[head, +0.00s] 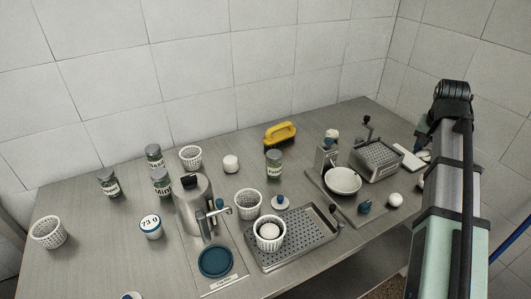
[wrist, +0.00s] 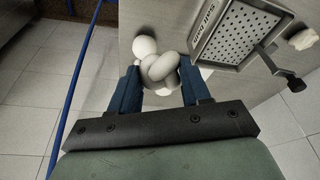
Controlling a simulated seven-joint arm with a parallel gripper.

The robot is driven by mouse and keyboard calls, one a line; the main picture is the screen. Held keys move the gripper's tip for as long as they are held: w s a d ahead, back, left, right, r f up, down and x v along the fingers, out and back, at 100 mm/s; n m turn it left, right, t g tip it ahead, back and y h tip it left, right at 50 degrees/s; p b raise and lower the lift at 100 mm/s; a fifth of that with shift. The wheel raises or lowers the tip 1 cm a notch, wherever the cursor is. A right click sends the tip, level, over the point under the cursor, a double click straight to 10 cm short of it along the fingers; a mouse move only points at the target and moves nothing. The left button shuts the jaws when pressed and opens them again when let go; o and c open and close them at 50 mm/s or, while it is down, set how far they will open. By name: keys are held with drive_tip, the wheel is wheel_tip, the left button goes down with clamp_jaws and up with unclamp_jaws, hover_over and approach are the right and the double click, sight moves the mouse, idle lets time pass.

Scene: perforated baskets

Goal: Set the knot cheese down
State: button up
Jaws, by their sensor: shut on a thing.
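The knot cheese (wrist: 160,70) is a pale, looped lump in the wrist view. My gripper (wrist: 161,78) is shut on it, with one dark blue finger on each side. Another smooth white ball (wrist: 145,46) lies just beyond the cheese. Below the held cheese, the grey table edge and the floor show; its height above the table is unclear. In the head view my arm is at the far right and hides the gripper's fingers. White perforated baskets (head: 248,203) stand on the table; the front one (head: 258,240) holds a white ball (head: 269,231).
A perforated metal box with a lever (head: 378,160) stands close by on the right; a perforated tray (wrist: 236,35) shows in the wrist view. A white bowl (head: 342,181) and a loose white ball (head: 395,199) are near it. Jars and a metal machine (head: 194,212) crowd the left.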

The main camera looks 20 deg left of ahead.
drive_tip(key=w+a+n+y, duration=0.1)
drive_tip(key=w+a+n, duration=0.4)
drive_tip(key=a, duration=1)
drive_tip(key=n+g+y, duration=0.1)
drive_tip(key=n+y, duration=0.2)
drive_tip(key=n, duration=0.7)
hover_over(244, 152)
wheel_tip(244, 152, down, 4)
drive_tip(key=shift+s+d+f, duration=0.1)
drive_tip(key=shift+d+f, duration=0.05)
drive_tip(key=shift+f, duration=1.75)
drive_tip(key=shift+d+f, duration=0.15)
drive_tip(key=shift+f, duration=1.7)
drive_tip(key=shift+s+d+f, duration=0.1)
drive_tip(key=shift+d+f, duration=0.05)
drive_tip(key=shift+f, duration=1.75)
drive_tip(key=shift+f, duration=0.15)
drive_tip(key=o, duration=1)
drive_tip(key=shift+o, duration=0.2)
